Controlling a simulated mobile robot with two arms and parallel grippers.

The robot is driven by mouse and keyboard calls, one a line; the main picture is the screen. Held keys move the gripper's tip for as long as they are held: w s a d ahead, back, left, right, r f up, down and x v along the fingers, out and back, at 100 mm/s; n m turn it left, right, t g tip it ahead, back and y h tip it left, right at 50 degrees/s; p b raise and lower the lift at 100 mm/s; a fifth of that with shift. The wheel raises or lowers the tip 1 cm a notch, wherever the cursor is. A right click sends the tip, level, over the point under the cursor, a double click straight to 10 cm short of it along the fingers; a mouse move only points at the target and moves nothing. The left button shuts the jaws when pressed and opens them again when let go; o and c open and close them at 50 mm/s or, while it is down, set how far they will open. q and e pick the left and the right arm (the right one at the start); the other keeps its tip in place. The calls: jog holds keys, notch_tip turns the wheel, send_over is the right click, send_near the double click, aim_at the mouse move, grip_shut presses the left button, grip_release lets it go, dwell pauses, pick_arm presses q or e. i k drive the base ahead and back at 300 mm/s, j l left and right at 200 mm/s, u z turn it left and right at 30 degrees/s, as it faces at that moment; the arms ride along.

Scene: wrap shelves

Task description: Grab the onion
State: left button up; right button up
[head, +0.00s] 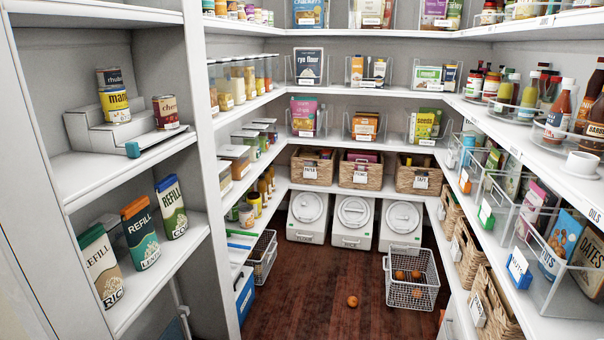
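A small round orange-brown thing (352,301), which looks like the onion, lies on the dark wooden floor (310,290) in the lower middle of the head view. Several similar round orange-brown things (400,275) sit in a white wire basket (414,297) on the floor just right of it. It is too small to tell for sure whether they are onions or oranges. Neither of my grippers shows in the head view.
Shelves with packed goods line the left, back and right. Three white lidded bins (353,222) stand on the floor at the back. Another wire basket (262,256) and a blue box (244,294) stand low at the left. The floor between is clear.

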aim_at(352, 301)
jog(key=i+z, duration=0.25)
jog(key=i, duration=0.6)
jog(key=i+j+z, duration=0.2)
jog(key=i, duration=0.6)
